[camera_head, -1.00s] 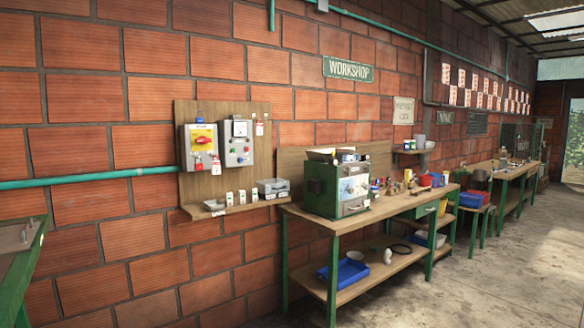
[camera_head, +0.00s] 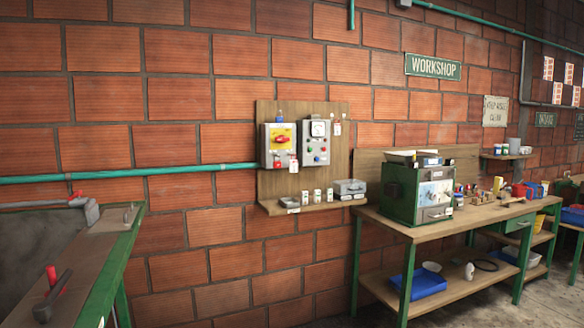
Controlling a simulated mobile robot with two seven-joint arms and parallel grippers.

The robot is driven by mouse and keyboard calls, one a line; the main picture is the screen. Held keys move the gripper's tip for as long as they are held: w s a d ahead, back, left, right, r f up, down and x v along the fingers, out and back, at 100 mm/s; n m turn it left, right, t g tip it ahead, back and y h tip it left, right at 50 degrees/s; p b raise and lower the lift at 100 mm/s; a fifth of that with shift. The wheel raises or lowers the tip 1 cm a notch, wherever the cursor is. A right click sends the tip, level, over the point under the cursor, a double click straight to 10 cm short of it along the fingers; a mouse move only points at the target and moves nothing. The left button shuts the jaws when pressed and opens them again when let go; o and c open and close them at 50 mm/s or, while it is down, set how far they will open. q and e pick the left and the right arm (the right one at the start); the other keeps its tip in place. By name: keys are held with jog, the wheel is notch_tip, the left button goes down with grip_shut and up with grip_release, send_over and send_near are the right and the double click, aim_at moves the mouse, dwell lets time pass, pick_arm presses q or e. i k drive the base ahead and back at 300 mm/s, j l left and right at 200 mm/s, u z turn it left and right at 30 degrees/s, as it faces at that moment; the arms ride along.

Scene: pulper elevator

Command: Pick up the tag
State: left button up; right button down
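Several small tags show on the wooden wall board (camera_head: 340,106). Another small tag (camera_head: 337,129) hangs at the board's upper right, beside the grey control box (camera_head: 318,143). I cannot tell which of them is the task's tag. Neither of my grippers is in view.
A shelf (camera_head: 320,206) under the board holds small blocks and a grey case (camera_head: 349,187). A workbench (camera_head: 455,222) with a green machine (camera_head: 418,190) stands right. A green-framed table (camera_head: 100,262) is at left. Floor shows at lower right.

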aim_at(293, 163)
jog(key=i+l+u, duration=0.1)
jog(key=i+l, duration=0.3)
jog(key=i, duration=0.2)
jog(key=i+l+u, duration=0.15)
jog(key=i+l, duration=0.25)
jog(key=i, duration=0.2)
